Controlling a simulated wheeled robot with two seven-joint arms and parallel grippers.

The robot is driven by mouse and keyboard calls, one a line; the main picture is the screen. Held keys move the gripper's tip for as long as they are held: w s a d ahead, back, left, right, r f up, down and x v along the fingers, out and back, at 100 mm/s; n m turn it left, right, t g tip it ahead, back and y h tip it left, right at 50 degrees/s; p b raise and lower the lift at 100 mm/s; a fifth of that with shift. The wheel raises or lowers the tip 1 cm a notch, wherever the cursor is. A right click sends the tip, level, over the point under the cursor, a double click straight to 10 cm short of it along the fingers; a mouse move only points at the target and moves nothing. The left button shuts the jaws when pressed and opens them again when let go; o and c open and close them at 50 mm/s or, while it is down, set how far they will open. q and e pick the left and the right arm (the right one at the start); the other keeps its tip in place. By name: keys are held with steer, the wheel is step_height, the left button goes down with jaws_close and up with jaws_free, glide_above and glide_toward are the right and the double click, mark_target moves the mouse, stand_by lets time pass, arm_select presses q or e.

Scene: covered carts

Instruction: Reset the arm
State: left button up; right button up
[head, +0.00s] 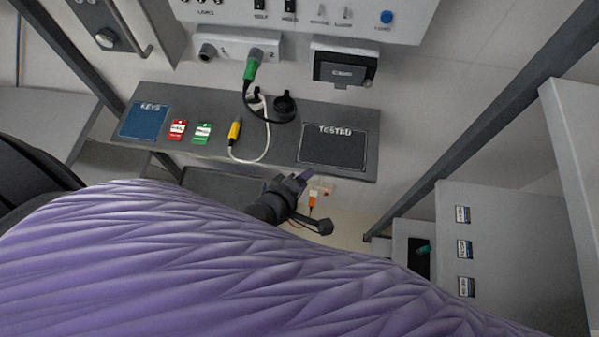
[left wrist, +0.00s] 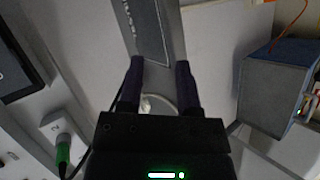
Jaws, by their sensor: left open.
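My left gripper (head: 302,181) shows in the head view just in front of the shelf's front edge, below the TESTED mat. In the left wrist view its two dark fingers (left wrist: 158,82) are apart, with nothing held between them. A grey strip and part of a white cable lie beyond the fingers there. My right gripper is in neither view. Much of the lower head view is blocked by a purple ridged surface.
The grey shelf (head: 275,118) holds a blue KEYS mat (head: 146,120), red (head: 177,130) and green (head: 202,132) tags, a yellow connector (head: 234,131) and a TESTED mat (head: 333,148). A green plug (head: 252,66) sits in a panel socket above. Diagonal dark posts flank the shelf.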

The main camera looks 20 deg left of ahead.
arm_select(q)
steer(key=shift+s+a+f+m+g, duration=0.15)
steer(key=shift+s+f+m, duration=0.15)
steer(key=shift+f, duration=0.3)
steer(key=shift+s+d+f+m+g, duration=0.1)
steer(key=shift+s+f+m+g, duration=0.15)
steer(key=shift+f, duration=0.3)
steer(key=shift+w, duration=0.1)
